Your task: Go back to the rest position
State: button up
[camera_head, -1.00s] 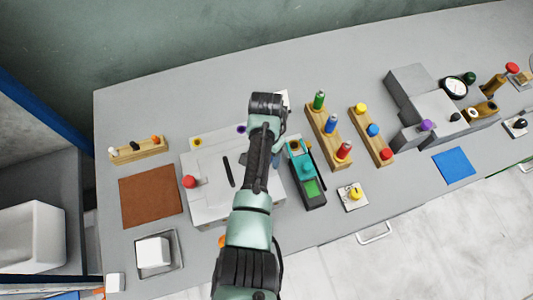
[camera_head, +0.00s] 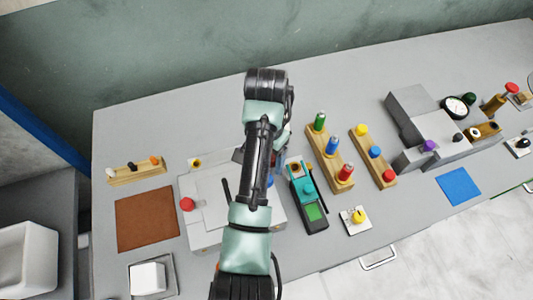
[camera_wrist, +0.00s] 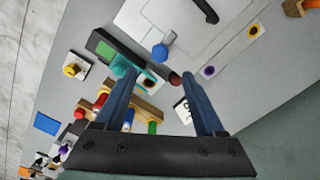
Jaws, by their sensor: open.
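My gripper (camera_wrist: 165,75) shows in the wrist view with its two blue fingers spread apart and nothing between them. It hangs above the bench, over the area of the teal and green device (camera_wrist: 112,55) and the wooden rack. In the head view my arm reaches up over the grey press box (camera_head: 205,215) and hides part of it. The fingers are hidden behind the arm there. The teal and green device (camera_head: 306,195) lies just right of the arm.
Two wooden racks with coloured pegs (camera_head: 330,155) (camera_head: 373,160) stand right of the device. A grey machine with a gauge (camera_head: 425,125) is farther right. A brown mat (camera_head: 147,218) and a tray with a white block (camera_head: 150,278) lie left. The bench's back strip (camera_head: 180,120) is clear.

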jog(key=shift+r, duration=1.1)
jog(key=w+d+r+n+t+h+b, duration=0.1)
jog(key=w+d+r+n+t+b, duration=0.15)
jog(key=w+r+t, duration=0.85)
notch_tip(320, 180, up, 14)
jog(key=t+b, duration=0.2)
jog(key=t, duration=0.2)
jog(key=s+a+r+n+t+b, duration=0.1)
jog(key=s+r+n+t, duration=0.1)
jog(key=s+r+t, duration=0.4)
jog(key=s+a+r+n+t+y+b, duration=0.1)
jog(key=s+r+n+t, duration=0.2)
jog(key=s+r, duration=0.9)
notch_tip(320, 180, up, 8)
jog(key=t, duration=0.3)
jog(key=shift+s+a, duration=0.25)
jog(key=shift+s, duration=0.05)
